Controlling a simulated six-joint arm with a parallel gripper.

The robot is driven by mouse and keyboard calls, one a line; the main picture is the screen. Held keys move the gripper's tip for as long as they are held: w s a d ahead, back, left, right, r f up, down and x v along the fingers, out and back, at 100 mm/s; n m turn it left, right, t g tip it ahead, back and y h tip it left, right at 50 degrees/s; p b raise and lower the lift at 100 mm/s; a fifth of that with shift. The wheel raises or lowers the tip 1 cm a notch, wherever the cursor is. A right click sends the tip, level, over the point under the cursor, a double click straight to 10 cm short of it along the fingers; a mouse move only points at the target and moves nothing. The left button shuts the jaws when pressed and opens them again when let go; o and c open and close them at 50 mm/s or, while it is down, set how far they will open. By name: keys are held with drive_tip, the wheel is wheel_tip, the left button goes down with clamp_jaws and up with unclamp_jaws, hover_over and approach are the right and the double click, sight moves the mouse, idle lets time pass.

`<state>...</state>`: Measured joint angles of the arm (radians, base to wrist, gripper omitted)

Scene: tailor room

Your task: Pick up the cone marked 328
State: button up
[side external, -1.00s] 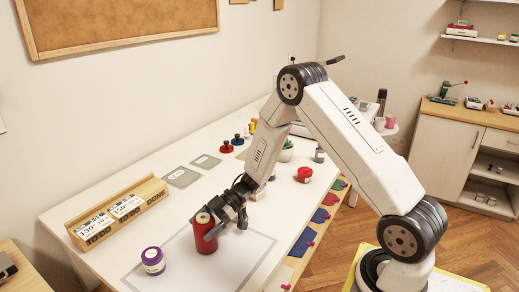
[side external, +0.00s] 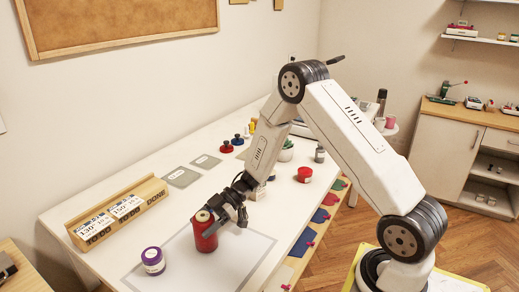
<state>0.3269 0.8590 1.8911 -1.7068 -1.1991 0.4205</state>
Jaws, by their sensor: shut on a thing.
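A red thread cone (side external: 205,236) stands upright on the grey-outlined mat (side external: 184,270) on the white table. My gripper (side external: 213,220) is shut on this red cone, with its fingers around the upper part. A purple cone (side external: 153,262) with a white label stands to the left and in front of it. No number can be read on either cone, so I cannot tell which one is marked 328.
A wooden TO DO/DONE rack (side external: 118,211) with cards stands at the left.

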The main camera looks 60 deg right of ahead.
drive_tip(key=shift+r, duration=0.75)
drive_tip(key=s+r, duration=1.1)
drive_tip(key=s, duration=0.3)
drive_tip(key=shift+d, duration=0.25)
